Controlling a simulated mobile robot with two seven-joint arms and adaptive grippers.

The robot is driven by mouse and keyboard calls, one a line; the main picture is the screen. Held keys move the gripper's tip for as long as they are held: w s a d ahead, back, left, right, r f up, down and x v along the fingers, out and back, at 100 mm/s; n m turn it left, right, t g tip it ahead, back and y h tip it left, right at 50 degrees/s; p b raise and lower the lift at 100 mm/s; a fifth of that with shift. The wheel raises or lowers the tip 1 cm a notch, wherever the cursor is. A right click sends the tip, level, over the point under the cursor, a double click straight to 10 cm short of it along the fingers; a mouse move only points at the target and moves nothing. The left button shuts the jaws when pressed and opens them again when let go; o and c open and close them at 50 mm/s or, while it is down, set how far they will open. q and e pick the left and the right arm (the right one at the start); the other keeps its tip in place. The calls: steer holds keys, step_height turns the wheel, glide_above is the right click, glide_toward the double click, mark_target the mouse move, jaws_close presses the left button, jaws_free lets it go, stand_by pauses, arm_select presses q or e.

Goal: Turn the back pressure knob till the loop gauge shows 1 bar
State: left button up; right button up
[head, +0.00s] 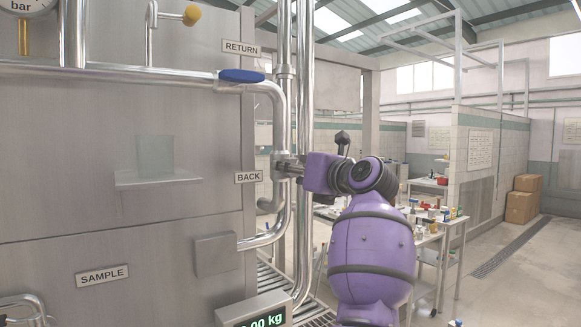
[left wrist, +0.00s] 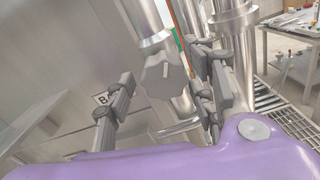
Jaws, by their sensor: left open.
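The back pressure knob (left wrist: 166,76) is a grey, lobed knob with a white pointer mark. In the left wrist view it sits between the two spread fingers of my left gripper (left wrist: 170,88), with a visible gap to the left finger; contact with the right one is unclear. In the head view my left gripper (head: 287,167) is at the pipe beside the BACK label (head: 248,177) and hides the knob. A gauge (head: 23,38) marked bar is cut off at the top left; its reading cannot be made out. My right gripper is out of view.
Vertical steel pipes (head: 304,110) stand close around the gripper. A blue-handled valve (head: 241,76) sits on the return pipe above. A weight display (head: 254,316) is below.

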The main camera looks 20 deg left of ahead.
arm_select(q)
steer(key=shift+w+a, duration=0.35)
steer(key=shift+a, duration=0.05)
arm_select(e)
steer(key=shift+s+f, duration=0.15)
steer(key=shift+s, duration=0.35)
arm_select(q)
steer(key=shift+c, duration=0.4)
